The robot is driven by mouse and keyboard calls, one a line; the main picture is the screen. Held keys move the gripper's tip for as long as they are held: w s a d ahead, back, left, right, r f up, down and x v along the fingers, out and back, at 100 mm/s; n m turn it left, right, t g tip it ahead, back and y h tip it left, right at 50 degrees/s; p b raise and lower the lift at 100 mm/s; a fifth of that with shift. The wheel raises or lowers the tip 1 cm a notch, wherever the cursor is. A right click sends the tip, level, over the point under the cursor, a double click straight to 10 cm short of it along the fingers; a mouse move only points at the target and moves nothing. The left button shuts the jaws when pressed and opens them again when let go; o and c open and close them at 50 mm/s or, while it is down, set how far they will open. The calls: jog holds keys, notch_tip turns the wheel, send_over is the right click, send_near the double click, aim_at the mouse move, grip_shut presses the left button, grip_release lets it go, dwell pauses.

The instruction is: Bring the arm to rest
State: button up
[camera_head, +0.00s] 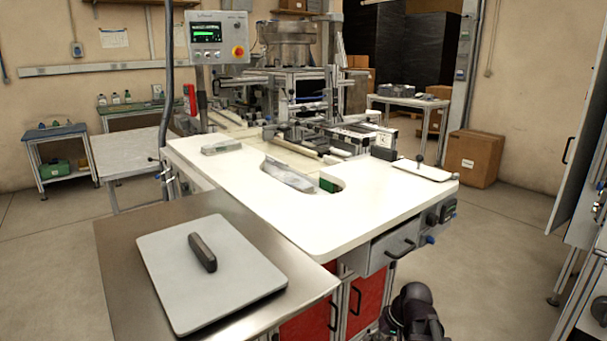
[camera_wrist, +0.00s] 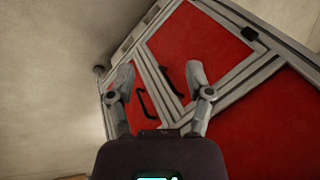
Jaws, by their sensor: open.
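My gripper (camera_wrist: 160,82) is open and empty in the wrist view, its two fingers spread apart. It faces the red cabinet doors (camera_wrist: 200,48) with black handles under the workbench. In the head view a dark part of my arm shows at the bottom, right of the red doors (camera_head: 365,299); the gripper's fingers cannot be made out there. No object is between the fingers.
The white worktop (camera_head: 370,215) and the steel side table (camera_head: 125,260) are near. A grey board (camera_head: 165,265) with a dark block (camera_head: 202,252) lies on the side table. Floor (camera_head: 490,270) to the right is clear.

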jog(key=shift+s+a+f+g+h, duration=0.75)
jog(key=shift+s+a+h, duration=0.5)
jog(key=shift+s+h, duration=1.45)
notch_tip(320, 180, up, 30)
jog(key=y+p, duration=0.1)
jog(key=p, duration=2.8)
jog(key=shift+s+f, duration=0.2)
jog(key=shift+f, duration=0.05)
jog(key=shift+c, duration=0.2)
